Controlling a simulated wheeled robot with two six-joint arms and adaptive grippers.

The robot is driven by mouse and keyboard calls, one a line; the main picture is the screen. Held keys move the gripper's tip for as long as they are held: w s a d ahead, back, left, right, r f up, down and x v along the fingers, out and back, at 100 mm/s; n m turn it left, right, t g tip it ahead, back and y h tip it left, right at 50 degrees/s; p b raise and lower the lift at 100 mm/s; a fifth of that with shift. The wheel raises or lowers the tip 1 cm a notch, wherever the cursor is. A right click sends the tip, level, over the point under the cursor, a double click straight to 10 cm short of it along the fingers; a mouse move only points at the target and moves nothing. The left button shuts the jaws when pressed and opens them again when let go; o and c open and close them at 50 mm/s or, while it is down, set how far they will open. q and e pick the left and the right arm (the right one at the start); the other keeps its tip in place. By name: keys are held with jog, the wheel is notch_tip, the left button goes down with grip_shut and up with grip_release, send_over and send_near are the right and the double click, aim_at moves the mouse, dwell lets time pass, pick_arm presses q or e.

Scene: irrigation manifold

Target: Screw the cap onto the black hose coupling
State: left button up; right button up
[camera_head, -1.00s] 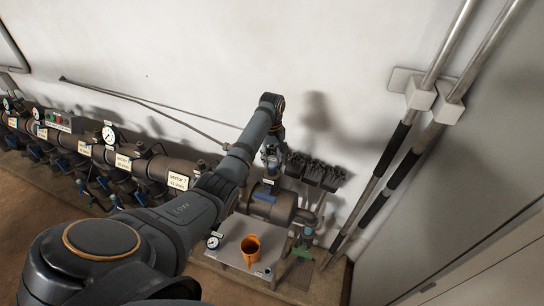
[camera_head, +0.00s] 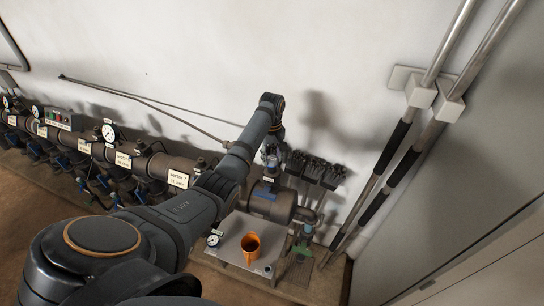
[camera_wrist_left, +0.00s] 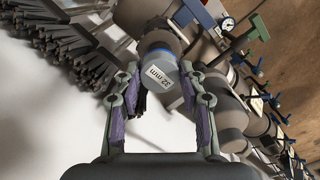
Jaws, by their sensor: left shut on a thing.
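My left gripper (camera_wrist_left: 158,72) is shut on a grey cap (camera_wrist_left: 160,78) labelled "32 mm" in the left wrist view, with one finger on each side of it. A blue ring (camera_wrist_left: 158,47) shows at the cap's far end. A dark round fitting (camera_wrist_left: 160,36), which looks like the black hose coupling, lies in line just beyond it. I cannot tell whether the cap's thread is engaged. In the head view the left gripper (camera_head: 272,152) is small and dark near the wall, and the cap there is hard to make out. The right gripper does not show.
A dark tank (camera_head: 272,203) lies close under the gripper. Pipes with valves run left along the wall. Two long poles (camera_head: 408,145) stand right.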

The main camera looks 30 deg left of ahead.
pick_arm(q)
jog(key=shift+c, duration=1.3)
jog(key=m, duration=0.4)
jog(key=shift+m, duration=0.3)
jog(key=shift+m, duration=0.7)
jog(key=m, duration=0.3)
jog(key=shift+r, duration=0.1)
jog(key=m, duration=0.4)
jog(key=shift+m, duration=0.3)
